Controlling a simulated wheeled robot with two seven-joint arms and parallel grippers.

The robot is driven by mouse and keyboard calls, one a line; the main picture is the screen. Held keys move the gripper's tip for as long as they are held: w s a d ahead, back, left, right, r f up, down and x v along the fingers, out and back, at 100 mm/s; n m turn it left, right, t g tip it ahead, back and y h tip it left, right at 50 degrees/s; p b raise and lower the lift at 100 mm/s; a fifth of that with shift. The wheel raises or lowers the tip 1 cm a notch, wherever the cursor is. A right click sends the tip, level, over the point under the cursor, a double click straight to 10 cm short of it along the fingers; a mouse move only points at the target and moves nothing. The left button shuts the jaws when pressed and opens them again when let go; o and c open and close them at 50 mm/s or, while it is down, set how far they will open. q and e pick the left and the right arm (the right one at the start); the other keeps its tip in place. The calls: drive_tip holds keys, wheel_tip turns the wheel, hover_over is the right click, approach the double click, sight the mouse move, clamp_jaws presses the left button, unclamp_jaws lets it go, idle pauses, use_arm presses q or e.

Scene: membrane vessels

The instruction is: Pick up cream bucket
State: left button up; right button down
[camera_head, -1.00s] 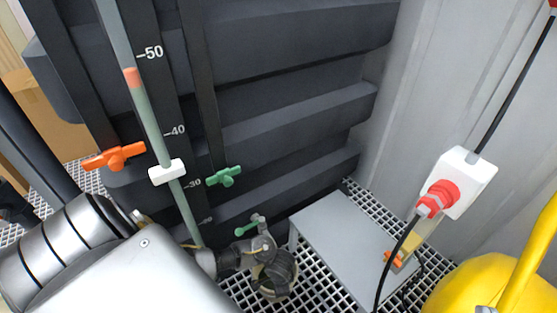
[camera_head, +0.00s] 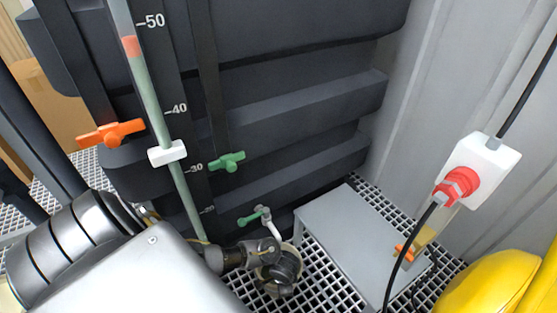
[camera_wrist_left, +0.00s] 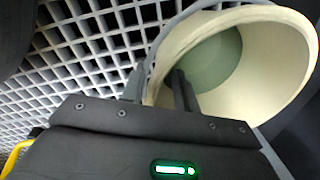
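The cream bucket (camera_wrist_left: 272,52) fills the upper right of the left wrist view, its open mouth toward the camera and its inside greenish at the bottom. My left gripper (camera_wrist_left: 157,88) is at the bucket's near rim. One dark finger is inside the mouth and the other looks to be outside, with the wall between them and a gap showing. In the head view my left gripper (camera_head: 280,272) covers most of the bucket; only a bit of pale rim shows beside it. Whether the fingers touch the wall is hard to see. My right gripper is out of view.
The bucket stands on a grid floor (camera_head: 325,282) between a large dark ribbed tank (camera_head: 290,100) and a low grey step (camera_head: 355,235). A green-handled tap (camera_head: 252,217) is just above it. A white box with a red plug (camera_head: 478,170) and a yellow object (camera_head: 490,285) are right.

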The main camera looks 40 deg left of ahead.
use_arm(q)
wheel_tip(320, 180, down, 3)
drive_tip(key=shift+r+b, duration=0.1)
drive_tip(key=shift+b, duration=0.65)
clamp_jaws()
drive_tip(key=shift+w, duration=0.1)
drive_tip(key=shift+w+a+r, duration=0.1)
drive_tip(key=shift+a+r, duration=0.05)
idle(0.6)
